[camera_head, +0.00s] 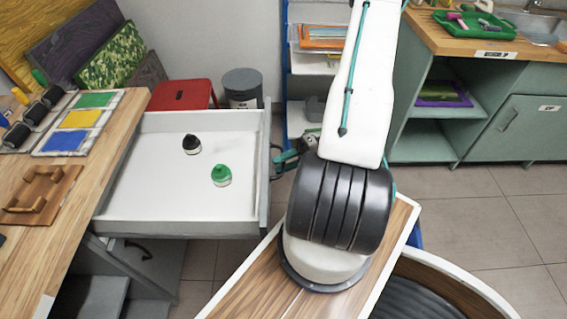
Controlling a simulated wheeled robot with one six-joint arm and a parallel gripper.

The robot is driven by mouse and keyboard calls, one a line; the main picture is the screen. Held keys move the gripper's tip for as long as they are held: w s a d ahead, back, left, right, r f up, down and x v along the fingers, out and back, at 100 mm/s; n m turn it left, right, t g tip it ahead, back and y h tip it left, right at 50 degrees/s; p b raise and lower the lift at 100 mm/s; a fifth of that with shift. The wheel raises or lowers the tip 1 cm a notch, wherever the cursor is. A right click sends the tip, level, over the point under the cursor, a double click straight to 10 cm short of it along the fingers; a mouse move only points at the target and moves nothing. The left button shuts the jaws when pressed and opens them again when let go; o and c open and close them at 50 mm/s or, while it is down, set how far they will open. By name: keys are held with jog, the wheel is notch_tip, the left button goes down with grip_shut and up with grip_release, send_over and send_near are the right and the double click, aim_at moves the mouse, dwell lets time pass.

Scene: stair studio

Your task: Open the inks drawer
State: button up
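A white-lined drawer (265,205) stands pulled far out from the wooden-topped bench at left. Two small tubs lie inside, one with a black top (191,144) and one with a green top (221,175). The drawer's label is not visible, so its name cannot be read. My gripper (280,164) is at the drawer's outer front face, by its dark handle (275,150). My own arm hides much of the gripper. I cannot tell whether the fingers are closed around the handle or only beside it.
The bench top (115,125) holds rollers, colour sheets and a wooden piece with handles. A red stool (182,95) and a grey bin (243,88) stand behind the drawer. A green cabinet (525,128) is at right. Tiled floor (490,210) is clear at right.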

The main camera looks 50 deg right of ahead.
jog(key=v, duration=0.7)
jog(key=shift+s+d, duration=0.2)
jog(key=shift+d, duration=0.1)
dwell(0.5)
jog(key=a+r+m+g+h, duration=0.3)
jog(key=a+r+m+h, duration=0.4)
jog(key=a+r+m, duration=0.5)
jog(key=s+a+r+m+g+h, duration=0.1)
jog(key=a+r+m+g+h, duration=0.2)
jog(key=a+r+m+h, duration=0.4)
jog(key=a+r+m, duration=0.3)
jog(key=r+m, duration=0.2)
jog(key=r, duration=0.2)
jog(key=a+r+m, duration=0.2)
jog(key=r+m, duration=0.3)
jog(key=r, duration=0.2)
jog(key=shift+s+a+r+m+g+h, duration=0.15)
jog(key=shift+s+a+m+g+h, duration=0.15)
jog(key=shift+a+g, duration=0.1)
